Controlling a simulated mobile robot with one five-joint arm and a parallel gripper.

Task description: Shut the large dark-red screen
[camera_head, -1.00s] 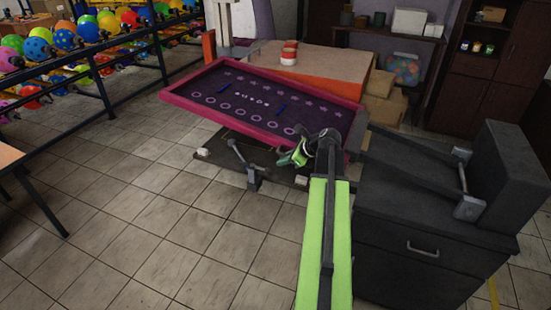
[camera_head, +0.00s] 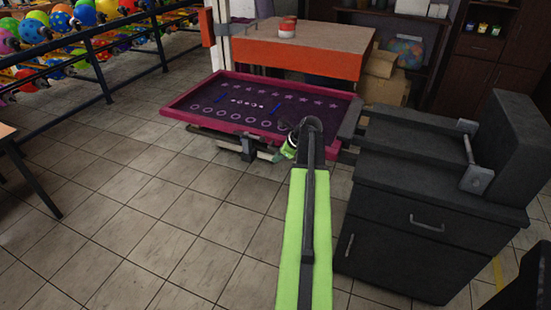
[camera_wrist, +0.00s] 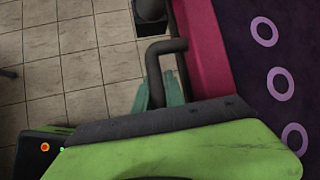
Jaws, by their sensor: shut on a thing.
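The large dark-red screen (camera_head: 183,107) has a magenta-red frame around a dark purple panel with rings, stars and small lettering. In the head view it lies low and close to level, in front of the orange-sided table. Its right side meets the dark arms of the cabinet. My gripper (camera_head: 277,153) is at the screen's near edge, right of its middle. In the wrist view my teal fingers (camera_wrist: 160,90) are closed around a dark bent handle (camera_wrist: 166,47) beside the screen's frame (camera_wrist: 204,45). The fingertips are partly hidden by the gripper's body.
A black cabinet (camera_head: 412,240) with dark hinge arms stands close on the right. The orange-sided table (camera_head: 300,58) carries stacked red-and-white tubs (camera_head: 287,27). A balloon rack (camera_head: 85,50) is at the far left. Tiled floor is open at the left front.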

